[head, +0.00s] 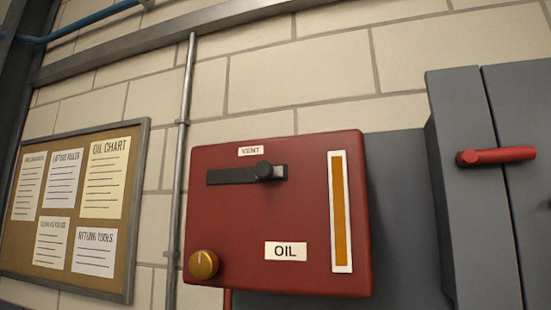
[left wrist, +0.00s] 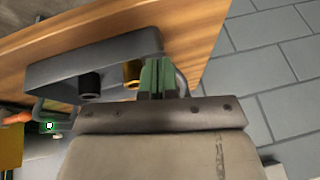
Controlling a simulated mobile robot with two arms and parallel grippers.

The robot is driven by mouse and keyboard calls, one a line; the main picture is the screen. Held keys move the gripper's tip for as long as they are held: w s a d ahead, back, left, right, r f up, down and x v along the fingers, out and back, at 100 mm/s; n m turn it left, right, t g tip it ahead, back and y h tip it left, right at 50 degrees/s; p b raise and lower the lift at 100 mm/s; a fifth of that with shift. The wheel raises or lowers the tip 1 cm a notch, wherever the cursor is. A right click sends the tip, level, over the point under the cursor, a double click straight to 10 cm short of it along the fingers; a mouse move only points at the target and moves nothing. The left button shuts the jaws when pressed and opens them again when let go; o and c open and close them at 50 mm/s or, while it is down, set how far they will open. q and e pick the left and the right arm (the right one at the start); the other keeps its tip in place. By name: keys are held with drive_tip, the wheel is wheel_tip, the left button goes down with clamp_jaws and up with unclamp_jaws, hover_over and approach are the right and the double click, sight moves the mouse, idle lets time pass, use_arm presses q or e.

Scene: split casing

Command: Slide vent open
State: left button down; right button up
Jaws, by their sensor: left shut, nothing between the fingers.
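The vent (head: 230,175) is a dark horizontal slot under a white VENT label (head: 250,151), on the front of a red oil box (head: 225,222). Neither gripper shows in the head view, and nothing touches the knob. In the left wrist view my left gripper (left wrist: 157,74) has green fingers that are shut with nothing between them. It is beside a dark grey holder on a wooden surface, away from the vent. My right gripper is not in view.
The box also carries a yellow knob (head: 203,265), an OIL label (head: 285,251) and an amber gauge (head: 340,212). A vertical pipe (head: 182,150) and notice board (head: 137,220) are left; a grey cabinet with red handle (head: 497,156) is right. The grey holder (left wrist: 60,77) has round sockets.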

use_arm(q)
drive_tip(key=w+d+r+m+t, duration=0.2)
drive_tip(key=w+d+r, duration=0.1)
drive_tip(key=w+r, duration=0.5)
drive_tip(key=w+d+r+m+t, duration=0.2)
drive_tip(key=w+d+r+m, duration=0.1)
drive_tip(key=w+r, duration=0.5)
drive_tip(key=w+d+r+m+t+y, duration=0.1)
drive_tip(key=w+d+r+m+t, duration=0.15)
drive_tip(key=r, duration=0.75)
drive_tip(key=w+d+r+m+t+y, duration=0.15)
drive_tip(key=d+r, duration=0.25)
drive_tip(key=r, duration=0.5)
drive_tip(key=s+d+r+m+t+y+p, duration=0.1)
drive_tip(key=d+r+t, duration=0.15)
drive_tip(key=r, duration=0.85)
drive_tip(key=s+d+r+m+t, duration=0.1)
drive_tip(key=d+r+m, duration=0.15)
drive_tip(key=r, duration=0.85)
drive_tip(key=s+d+r+t+y, duration=0.2)
drive_tip(key=s+d+r, duration=0.1)
drive_tip(key=s+r, duration=0.3)
drive_tip(key=s+d+r+t+y, duration=0.2)
drive_tip(key=s+r, duration=0.4)
drive_tip(key=r, duration=0.4)
drive_tip(key=shift+d+r+m+p, duration=0.35)
drive_tip(key=shift+d+m, duration=0.05)
drive_tip(key=shift+m, duration=0.05)
